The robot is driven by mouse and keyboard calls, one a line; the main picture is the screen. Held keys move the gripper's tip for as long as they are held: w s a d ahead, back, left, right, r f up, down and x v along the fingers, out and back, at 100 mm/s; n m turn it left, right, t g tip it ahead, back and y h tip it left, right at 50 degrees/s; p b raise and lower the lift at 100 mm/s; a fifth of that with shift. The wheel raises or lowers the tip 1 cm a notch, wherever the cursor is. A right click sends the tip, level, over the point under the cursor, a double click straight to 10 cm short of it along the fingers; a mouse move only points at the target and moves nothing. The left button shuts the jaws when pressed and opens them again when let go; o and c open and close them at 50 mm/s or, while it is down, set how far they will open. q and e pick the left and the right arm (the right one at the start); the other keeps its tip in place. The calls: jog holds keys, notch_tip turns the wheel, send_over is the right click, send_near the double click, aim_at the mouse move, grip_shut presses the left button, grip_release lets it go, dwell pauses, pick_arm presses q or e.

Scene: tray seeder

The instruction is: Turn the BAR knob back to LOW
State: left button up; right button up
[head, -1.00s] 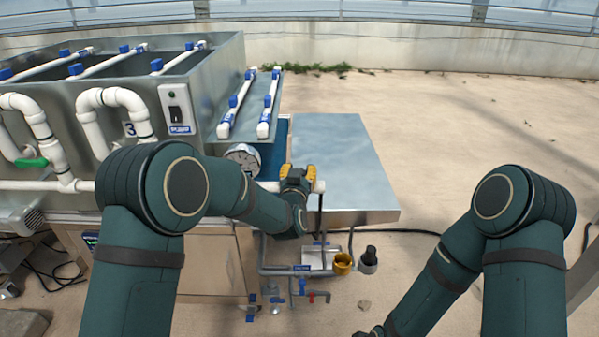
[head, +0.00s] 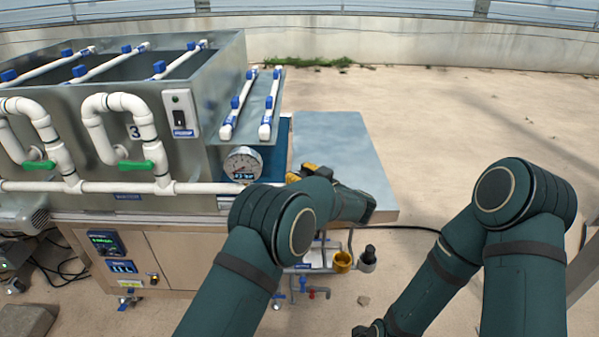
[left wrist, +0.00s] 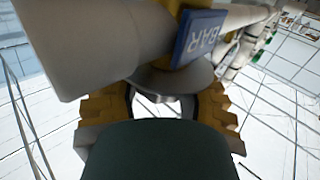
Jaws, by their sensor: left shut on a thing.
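The blue BAR label (left wrist: 198,38) shows in the left wrist view, beside a thick grey-white pipe (left wrist: 110,45). Below the label, a grey rounded part (left wrist: 168,80), which seems to be the BAR knob, sits between the yellow fingers of my left gripper (left wrist: 160,108). The gripper is shut on it; the contact is partly hidden. In the head view my left gripper (head: 303,174) is at the right end of the white pipe (head: 215,188), reaching in from the right; the knob is hidden there. My right gripper (head: 370,330) is low at the bottom edge, its fingers unclear.
A round gauge (head: 243,163) sits just left of my left gripper. A metal table top (head: 340,150) lies behind my left wrist. Yellow and black cups (head: 343,262) hang below on a pipe rack. Open floor (head: 480,120) lies to the right.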

pick_arm(q)
jog(key=shift+f+n+g+y+b, duration=0.1)
jog(key=shift+n+g+y+b, duration=0.25)
jog(key=shift+n+g+y, duration=1.4)
jog(key=shift+n+g, duration=0.25)
jog(key=shift+g, duration=0.7)
jog(key=o, duration=1.2)
jog(key=shift+s, duration=0.1)
jog(key=v, duration=0.7)
jog(key=shift+d, duration=0.15)
jog(key=shift+s, duration=0.1)
